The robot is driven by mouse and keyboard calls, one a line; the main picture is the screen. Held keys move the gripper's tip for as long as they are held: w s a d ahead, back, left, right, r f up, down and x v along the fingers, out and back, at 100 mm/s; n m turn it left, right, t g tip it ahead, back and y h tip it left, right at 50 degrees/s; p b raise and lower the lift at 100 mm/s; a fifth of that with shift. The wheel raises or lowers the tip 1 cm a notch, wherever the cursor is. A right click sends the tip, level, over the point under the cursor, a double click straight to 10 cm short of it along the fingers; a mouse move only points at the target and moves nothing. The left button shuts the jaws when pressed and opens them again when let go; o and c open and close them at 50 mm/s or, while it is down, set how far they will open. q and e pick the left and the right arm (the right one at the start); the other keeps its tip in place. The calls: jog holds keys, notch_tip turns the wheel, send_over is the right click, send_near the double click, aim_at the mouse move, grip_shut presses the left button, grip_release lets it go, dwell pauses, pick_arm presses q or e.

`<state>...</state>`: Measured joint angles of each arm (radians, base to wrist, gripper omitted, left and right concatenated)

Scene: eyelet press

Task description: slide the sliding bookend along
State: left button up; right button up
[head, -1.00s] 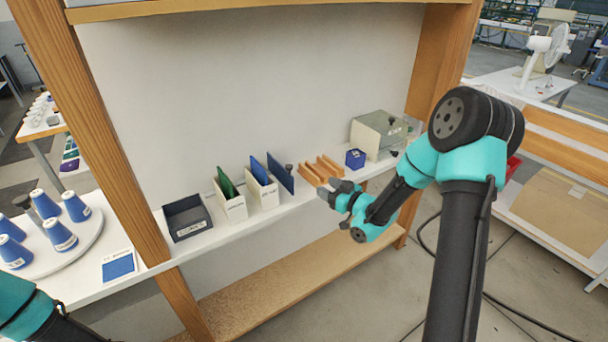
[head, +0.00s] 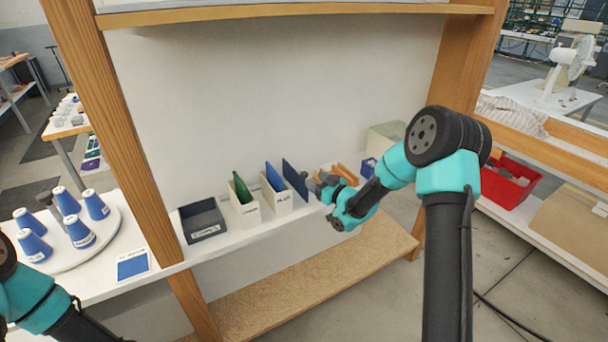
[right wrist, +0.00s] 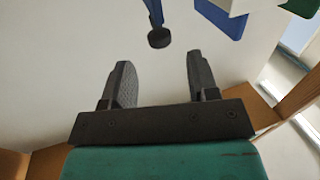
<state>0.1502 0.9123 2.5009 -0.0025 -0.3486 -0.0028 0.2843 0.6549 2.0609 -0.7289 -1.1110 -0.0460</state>
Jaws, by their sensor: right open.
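The sliding bookend (head: 294,179) is a dark blue upright plate on the shelf, right of the white file holders. In the right wrist view its dark round knob (right wrist: 159,38) hangs from a blue stem. My right gripper (head: 317,183) is just right of the bookend. In the right wrist view my right gripper (right wrist: 158,66) is open and empty, with the knob ahead of the gap between the fingertips, apart from both. The knob is hard to make out in the head view. My left arm shows at the lower left, its gripper outside the picture.
White holders with a green folder (head: 241,187) and a blue folder (head: 274,177) stand left of the bookend, beside a dark grey bin (head: 202,221). A wooden rack (head: 345,172) is partly hidden behind my right gripper. A blue box (head: 368,168) stands further right.

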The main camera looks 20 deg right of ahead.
aim_at(307, 175)
jog(key=x, duration=0.6)
jog(key=shift+w+a, duration=0.1)
jog(key=shift+w, duration=0.05)
grip_shut()
dwell(0.4)
